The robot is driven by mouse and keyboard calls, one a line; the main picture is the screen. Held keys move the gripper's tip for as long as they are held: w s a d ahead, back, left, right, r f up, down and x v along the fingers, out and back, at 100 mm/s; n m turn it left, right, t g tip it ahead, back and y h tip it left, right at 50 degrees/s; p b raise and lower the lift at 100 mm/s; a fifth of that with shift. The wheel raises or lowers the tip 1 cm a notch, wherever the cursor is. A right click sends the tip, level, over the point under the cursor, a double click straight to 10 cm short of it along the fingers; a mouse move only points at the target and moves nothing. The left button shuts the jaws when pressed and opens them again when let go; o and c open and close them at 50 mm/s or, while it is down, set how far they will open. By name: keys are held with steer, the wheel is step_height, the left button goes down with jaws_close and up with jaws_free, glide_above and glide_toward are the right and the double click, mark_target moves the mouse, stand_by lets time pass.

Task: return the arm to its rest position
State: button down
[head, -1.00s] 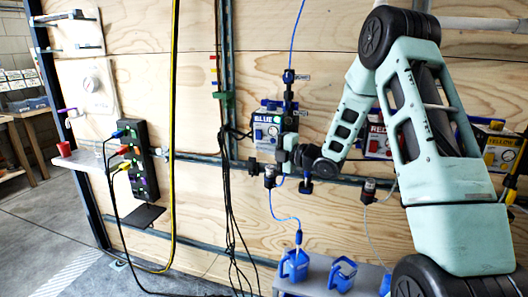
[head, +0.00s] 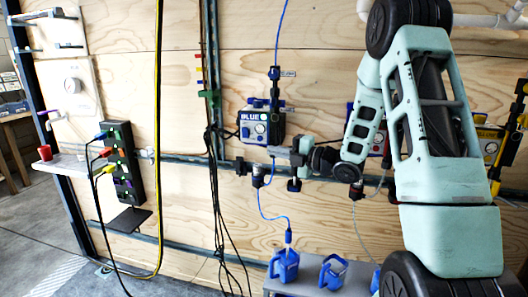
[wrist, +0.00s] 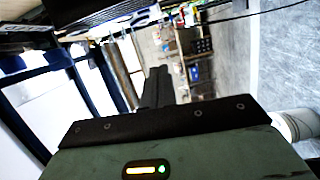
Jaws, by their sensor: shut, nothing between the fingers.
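My arm (head: 435,150) rises at the right of the head view, its elbow near the top edge and its forearm folded down and left. My gripper (head: 298,152) is at its end, in front of the plywood wall, below and right of the blue filter unit (head: 262,124). In the wrist view my gripper's dark fingers (wrist: 157,86) are together with nothing between them. The fingertips are hard to make out in the head view.
Hoses and a regulator (head: 257,177) hang near my gripper. Blue jugs (head: 284,265) stand on a grey bench below. The red and yellow units are partly hidden behind my arm. A black power strip (head: 122,162) is on the wall at left; open floor lies beyond.

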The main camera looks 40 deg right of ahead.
steer(key=shift+w+a, duration=0.1)
steer(key=w+a+m+g+h+p, duration=0.1)
steer(key=w+a+m+g+h, duration=0.2)
steer(key=a, duration=0.8)
steer(key=s+a+f+m+g+h+p, duration=0.1)
steer(key=s+a+m+g, duration=0.4)
steer(key=a, duration=0.7)
steer(key=s+a+m+g+h, duration=0.1)
steer(key=s+a+m+g, duration=0.1)
steer(key=s, duration=0.7)
steer(key=s+a+m+g+p, duration=0.1)
steer(key=s+a, duration=0.4)
steer(key=s, duration=0.5)
steer(key=s+a+m+g+h+p, duration=0.1)
steer(key=s+a+m+g, duration=0.2)
steer(key=s, duration=0.7)
steer(key=shift+s+a+f+m+g+h, duration=0.15)
steer(key=shift+s+a+m+g+h, duration=0.2)
steer(key=shift+g, duration=0.75)
steer(key=shift+w, duration=0.1)
